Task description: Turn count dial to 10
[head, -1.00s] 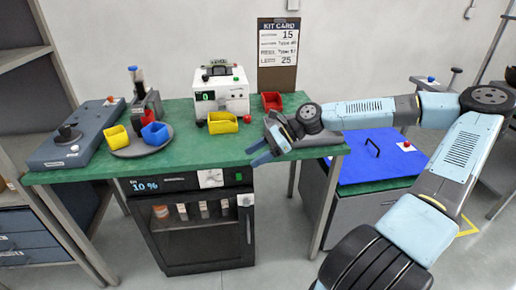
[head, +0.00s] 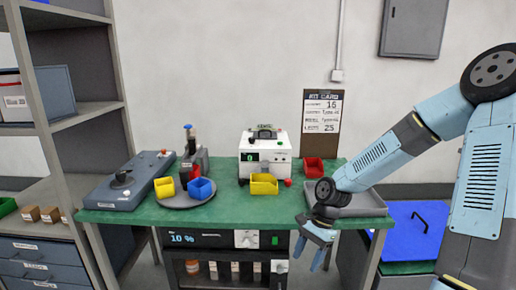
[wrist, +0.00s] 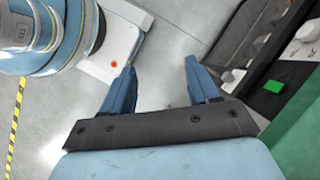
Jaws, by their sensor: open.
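A white counter box (head: 268,150) stands at the back of the green table, with a small dark display (head: 250,157) lit with a green 0. A count dial on it is too small to make out for certain. My gripper (head: 318,262) is open and empty, in front of the table's front edge, to the right of and below the box. In the wrist view my gripper (wrist: 160,68) shows both blue fingers apart, with only floor between them.
A yellow bin (head: 264,185) stands right before the box, and a red bin (head: 313,168) to its right. A grey tray (head: 362,205) lies behind my gripper. Below the table, an oven reads 10 % (head: 182,239) beside a white dial panel (head: 247,239) and green button (wrist: 274,86).

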